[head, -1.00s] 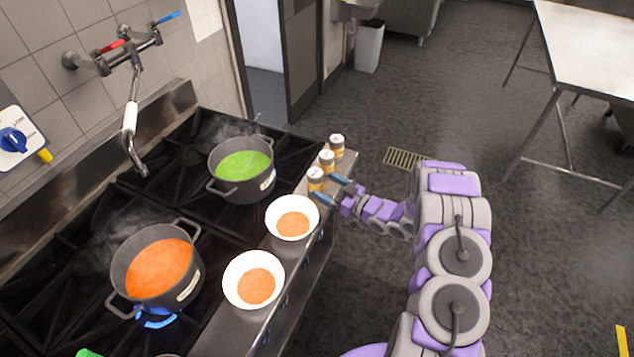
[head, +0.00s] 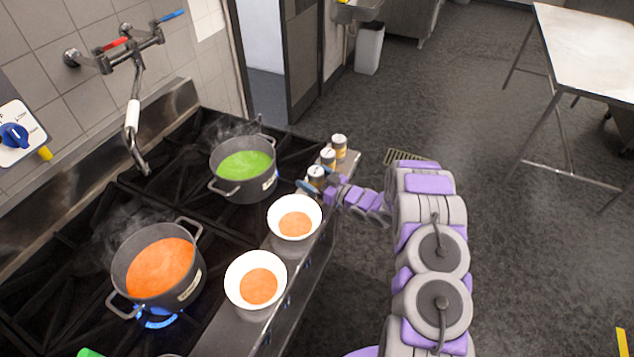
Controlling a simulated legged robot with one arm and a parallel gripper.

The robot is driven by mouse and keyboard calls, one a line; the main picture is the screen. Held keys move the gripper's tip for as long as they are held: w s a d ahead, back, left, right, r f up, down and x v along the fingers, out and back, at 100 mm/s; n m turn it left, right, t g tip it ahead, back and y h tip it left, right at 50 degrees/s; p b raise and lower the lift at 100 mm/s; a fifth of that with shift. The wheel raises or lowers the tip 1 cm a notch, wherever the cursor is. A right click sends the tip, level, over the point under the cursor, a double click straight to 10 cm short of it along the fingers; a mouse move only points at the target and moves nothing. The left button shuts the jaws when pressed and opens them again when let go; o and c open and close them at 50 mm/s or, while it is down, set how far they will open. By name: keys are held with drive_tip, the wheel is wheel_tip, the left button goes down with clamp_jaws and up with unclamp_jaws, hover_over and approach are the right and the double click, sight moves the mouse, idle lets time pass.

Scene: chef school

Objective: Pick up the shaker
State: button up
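Three small shakers with pale tops and yellow-brown labels stand in a row on the stove's right ledge: a near one (head: 316,175), a middle one (head: 328,157) and a far one (head: 339,144). My gripper (head: 318,183) reaches in from the right at the near shaker. Its blue fingers are spread, one on the near side and one on the far side of that shaker. I cannot tell whether they touch it. The near shaker stands upright, its lower part partly hidden by the gripper.
Two white bowls of orange soup (head: 294,223) (head: 257,286) stand on the ledge nearer me. A pot of green soup (head: 243,168) is left of the shakers. A steaming pot of orange soup (head: 160,268) sits over a blue flame. Open floor lies to the right.

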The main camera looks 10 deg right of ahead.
sight(314, 170)
drive_tip(key=shift+d, duration=0.15)
drive_tip(key=shift+c, duration=1.4)
drive_tip(key=shift+a, duration=0.2)
drive_tip(key=c, duration=0.5)
drive_tip(key=shift+d, duration=0.1)
drive_tip(key=c, duration=0.3)
drive_tip(key=shift+r, duration=0.1)
drive_tip(key=shift+r, duration=0.5)
wheel_tip(314, 170, up, 3)
drive_tip(key=shift+d+f+p, duration=0.1)
drive_tip(key=shift+p, duration=0.25)
drive_tip(key=s+a+r+v, duration=0.1)
drive_tip(key=s+a+v, duration=0.1)
drive_tip(key=v, duration=1.3)
drive_tip(key=shift+s+a+r+p, duration=0.15)
drive_tip(key=shift+r+p, duration=0.6)
drive_tip(key=shift+r, duration=0.55)
drive_tip(key=shift+s+d+r+p, duration=0.1)
drive_tip(key=shift+s+r+p, duration=0.1)
drive_tip(key=shift+r+p, duration=0.85)
